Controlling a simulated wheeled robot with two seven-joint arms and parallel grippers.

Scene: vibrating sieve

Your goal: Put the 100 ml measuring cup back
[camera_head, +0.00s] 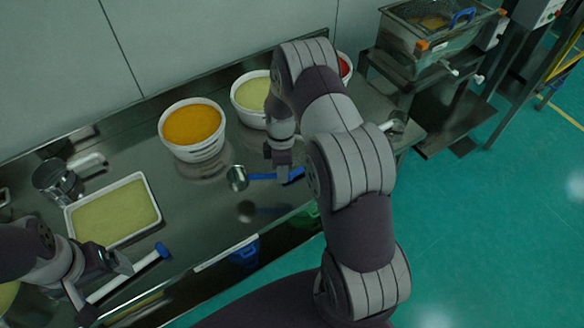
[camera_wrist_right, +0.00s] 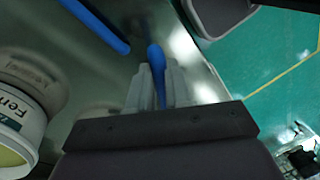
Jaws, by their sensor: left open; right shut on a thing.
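The measuring cup (camera_head: 237,178) is a small metal cup with a blue handle (camera_head: 262,177). My right gripper (camera_head: 281,167) is shut on the blue handle, which also shows between its fingers in the right wrist view (camera_wrist_right: 157,65). The cup hangs left of the gripper, and a dark round reflection shows below it on the metal table, so it looks raised. The size marking is not readable. My left gripper (camera_head: 107,268) is open at the lower left, close to a white stick with a blue end (camera_head: 158,251); I cannot tell whether they touch.
White tubs of orange (camera_head: 191,128) and pale green (camera_head: 250,95) material stand along the back. A tray of pale green powder (camera_head: 113,212) and a metal pot (camera_head: 58,182) are at left. A second blue bar (camera_wrist_right: 95,22) shows in the wrist view. The table's middle is clear.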

